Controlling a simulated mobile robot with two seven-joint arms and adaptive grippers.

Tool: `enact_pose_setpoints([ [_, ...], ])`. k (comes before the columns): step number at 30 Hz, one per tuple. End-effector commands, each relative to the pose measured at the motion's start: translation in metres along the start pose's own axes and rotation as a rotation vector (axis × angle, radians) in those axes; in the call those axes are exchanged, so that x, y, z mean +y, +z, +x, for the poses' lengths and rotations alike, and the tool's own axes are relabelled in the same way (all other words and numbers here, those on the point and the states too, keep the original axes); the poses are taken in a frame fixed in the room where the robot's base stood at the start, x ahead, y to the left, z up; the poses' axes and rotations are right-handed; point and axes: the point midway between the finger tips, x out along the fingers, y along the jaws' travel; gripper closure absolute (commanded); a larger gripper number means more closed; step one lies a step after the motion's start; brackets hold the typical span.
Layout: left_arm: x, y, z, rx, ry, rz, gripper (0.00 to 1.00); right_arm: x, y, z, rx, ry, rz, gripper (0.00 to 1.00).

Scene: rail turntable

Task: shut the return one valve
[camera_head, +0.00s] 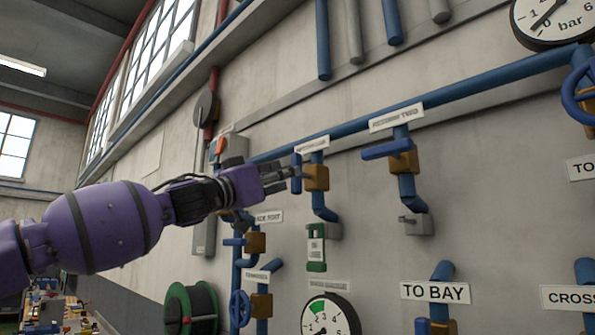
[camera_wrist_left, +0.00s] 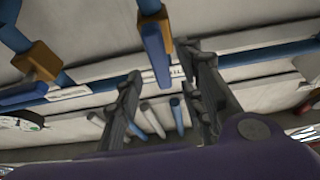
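The return one valve has a brass body (camera_head: 317,178) on a vertical blue pipe, below a small blurred label (camera_head: 312,144). Its blue lever handle (camera_head: 297,165) stands upright, in line with the pipe. My left gripper (camera_head: 291,175) is at this valve, its fingers partly covering the handle and body. In the left wrist view, which looks upside down, the fingers (camera_wrist_left: 164,64) are spread apart. The blue handle (camera_wrist_left: 154,52) shows between them, with the brass body (camera_wrist_left: 153,22) above. Contact with the handle cannot be told. My right gripper is not in view.
A neighbouring valve, with a blurred label (camera_head: 396,118), has its blue lever (camera_head: 386,150) lying sideways. Other valves (camera_head: 255,243), a hose reel (camera_head: 190,310) and gauges (camera_head: 330,315) are on or near the wall.

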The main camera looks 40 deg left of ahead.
Motion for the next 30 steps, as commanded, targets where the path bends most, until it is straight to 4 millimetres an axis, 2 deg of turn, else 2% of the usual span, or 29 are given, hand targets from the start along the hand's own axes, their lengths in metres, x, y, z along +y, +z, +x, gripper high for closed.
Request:
enact_pose_setpoints([
  [2, -0.002, 0.001, 0.004, 0.0, -0.002, -0.002, 0.64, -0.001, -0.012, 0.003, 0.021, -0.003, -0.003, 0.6],
  [7, -0.004, 0.006, 0.02, -0.007, -0.007, 0.001, 0.64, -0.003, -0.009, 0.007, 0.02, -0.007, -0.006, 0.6],
  [11, -0.002, 0.007, 0.03, -0.007, -0.004, 0.0, 0.64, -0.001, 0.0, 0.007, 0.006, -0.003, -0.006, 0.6],
  [14, -0.004, 0.01, 0.042, -0.011, -0.007, 0.002, 0.64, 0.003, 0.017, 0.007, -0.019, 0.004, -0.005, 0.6],
  [18, -0.003, 0.007, 0.052, -0.007, -0.004, -0.001, 0.64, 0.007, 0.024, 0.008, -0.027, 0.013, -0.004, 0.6],
  [23, -0.001, 0.001, 0.056, 0.0, -0.002, -0.001, 0.64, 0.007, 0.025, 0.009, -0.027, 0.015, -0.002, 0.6],
  [30, -0.001, -0.002, 0.055, 0.003, -0.001, -0.002, 0.64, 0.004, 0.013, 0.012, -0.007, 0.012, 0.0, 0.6],
])
